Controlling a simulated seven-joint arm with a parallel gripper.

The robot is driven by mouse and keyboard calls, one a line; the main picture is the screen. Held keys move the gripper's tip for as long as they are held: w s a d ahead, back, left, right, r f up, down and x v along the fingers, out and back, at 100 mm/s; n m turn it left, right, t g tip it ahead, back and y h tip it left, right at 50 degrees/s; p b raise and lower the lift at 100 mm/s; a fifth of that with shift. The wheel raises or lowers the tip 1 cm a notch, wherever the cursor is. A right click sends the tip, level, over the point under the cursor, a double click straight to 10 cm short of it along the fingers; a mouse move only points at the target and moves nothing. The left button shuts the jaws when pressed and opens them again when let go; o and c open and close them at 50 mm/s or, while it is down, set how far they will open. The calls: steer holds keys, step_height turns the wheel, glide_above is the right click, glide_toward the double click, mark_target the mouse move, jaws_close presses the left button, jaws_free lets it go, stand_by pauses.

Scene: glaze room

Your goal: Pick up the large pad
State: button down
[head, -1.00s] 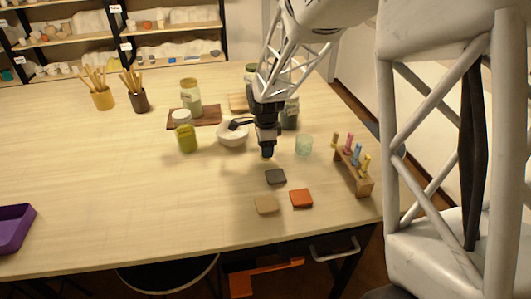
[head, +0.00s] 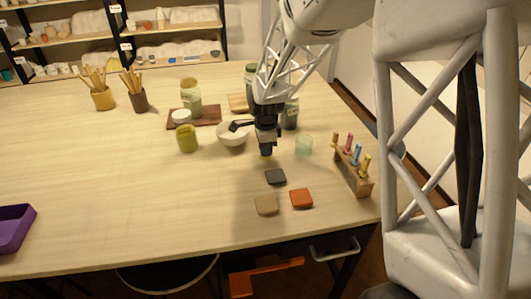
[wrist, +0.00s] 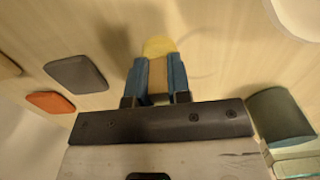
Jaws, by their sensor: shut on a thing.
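My gripper (head: 266,148) is shut on a small tan thing with a rounded yellow end (wrist: 158,48). In the wrist view it sits between the two blue fingers. In the head view its yellow bottom (head: 265,154) just shows under the fingertips. I cannot tell whether it is the large pad. Three flat square pads lie on the table in front of my gripper: dark grey (head: 275,177), orange-red (head: 301,198) and tan (head: 266,204). They look close in size. The wrist view shows the grey pad (wrist: 76,73) and the orange-red pad (wrist: 50,102).
A white bowl (head: 231,137) stands just left of my gripper, a clear glass (head: 304,144) to its right. A wooden rack (head: 358,178) with coloured-handled tools stands near the right edge. Jars stand behind. The table's left front is clear, except for a purple tray (head: 14,228).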

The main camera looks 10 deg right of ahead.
stand_by(0.4)
steer(key=shift+r, duration=0.9)
steer(key=shift+s+r, duration=0.2)
steer(key=shift+r, duration=0.7)
steer(key=s, duration=0.5)
steer(key=s+r, duration=0.1)
steer(key=s, duration=0.9)
steer(key=shift+s+d+r, duration=0.15)
steer(key=shift+s+d, duration=0.15)
steer(key=shift+d, duration=0.05)
